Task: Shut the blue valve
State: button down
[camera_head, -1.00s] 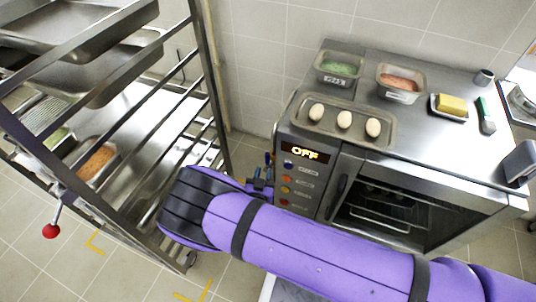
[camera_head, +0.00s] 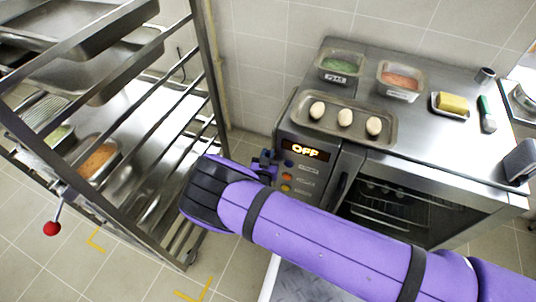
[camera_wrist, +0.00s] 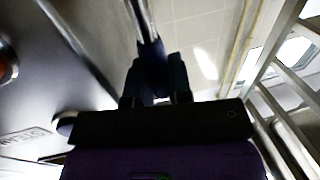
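The blue valve (camera_wrist: 152,52) shows in the wrist view as a dark blue piece at the lower end of a shiny metal pipe. My gripper (camera_wrist: 157,78) is right at it, with dark fingers apart on either side of it. The picture is too dark to tell whether the fingers press on it. In the head view my gripper (camera_head: 264,163) is at the left side of the oven, beside the control panel, and hides most of the valve. The angle of the valve's handle cannot be made out.
The steel oven (camera_head: 440,170) has an "OFF" display (camera_head: 305,150) and coloured buttons. A tray of eggs (camera_head: 385,139), food tubs and a butter dish (camera_head: 449,114) stand on top. A metal rack (camera_head: 212,75) with a red-knobbed lever (camera_head: 52,228) stands close on the left.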

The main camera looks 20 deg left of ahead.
jog(key=shift+a, duration=0.1)
jog(key=a+f+n+g+h, duration=0.2)
jog(key=a+f+n, duration=0.6)
jog(key=n, duration=0.7)
jog(key=shift+w+a+f+n+h, duration=0.2)
jog(key=shift+w+n+h, duration=0.1)
jog(key=shift+h, duration=0.4)
jog(key=shift+f, duration=0.1)
dwell(0.5)
jog(key=c, duration=1.3)
grip_release()
jog(key=shift+c, duration=0.2)
jog(key=v, duration=1)
jog(key=shift+s, duration=0.4)
